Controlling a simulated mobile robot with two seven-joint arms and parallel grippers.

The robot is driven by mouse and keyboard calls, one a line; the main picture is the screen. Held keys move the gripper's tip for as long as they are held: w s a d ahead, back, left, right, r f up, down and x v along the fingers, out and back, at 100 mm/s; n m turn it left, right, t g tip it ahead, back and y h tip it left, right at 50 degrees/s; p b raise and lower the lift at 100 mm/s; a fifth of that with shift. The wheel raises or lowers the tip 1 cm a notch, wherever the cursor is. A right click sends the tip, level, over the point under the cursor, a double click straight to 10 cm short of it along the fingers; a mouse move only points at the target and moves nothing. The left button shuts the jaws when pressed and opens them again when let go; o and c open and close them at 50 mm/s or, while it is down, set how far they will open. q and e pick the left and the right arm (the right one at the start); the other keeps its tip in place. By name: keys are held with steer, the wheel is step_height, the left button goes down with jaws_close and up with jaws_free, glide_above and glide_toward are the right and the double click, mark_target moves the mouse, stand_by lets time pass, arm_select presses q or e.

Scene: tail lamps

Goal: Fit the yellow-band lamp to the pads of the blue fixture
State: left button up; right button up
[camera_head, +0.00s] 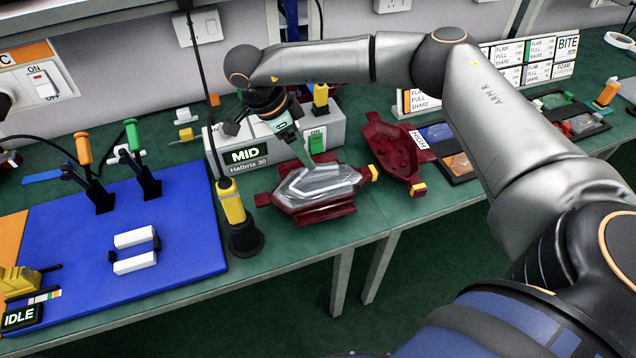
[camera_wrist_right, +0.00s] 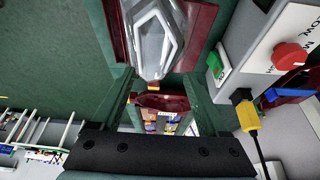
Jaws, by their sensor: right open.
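A lamp with a clear faceted lens and dark red housing (camera_head: 318,187) lies on the green bench. A yellow band (camera_head: 374,172) shows at its right end. The blue fixture (camera_head: 185,215) is a flat board at the left with two white pads (camera_head: 134,238), both bare. My left gripper is not in view.
Clamps with orange (camera_head: 83,148) and green (camera_head: 132,135) handles stand on the blue board. A black-and-yellow post (camera_head: 234,205) stands between board and lamp. A grey box (camera_head: 330,130) is behind the lamp. A second red housing (camera_head: 393,152) lies to its right.

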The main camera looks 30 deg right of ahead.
mark_target(317, 170)
steer(key=shift+s+p+x, duration=0.15)
steer(key=shift+p+x, duration=0.05)
steer(key=shift+x, duration=1.3)
steer(key=shift+s+p+x, duration=0.15)
steer(key=shift+x, duration=1.35)
jaws_close()
steer(key=shift+a+r, duration=0.1)
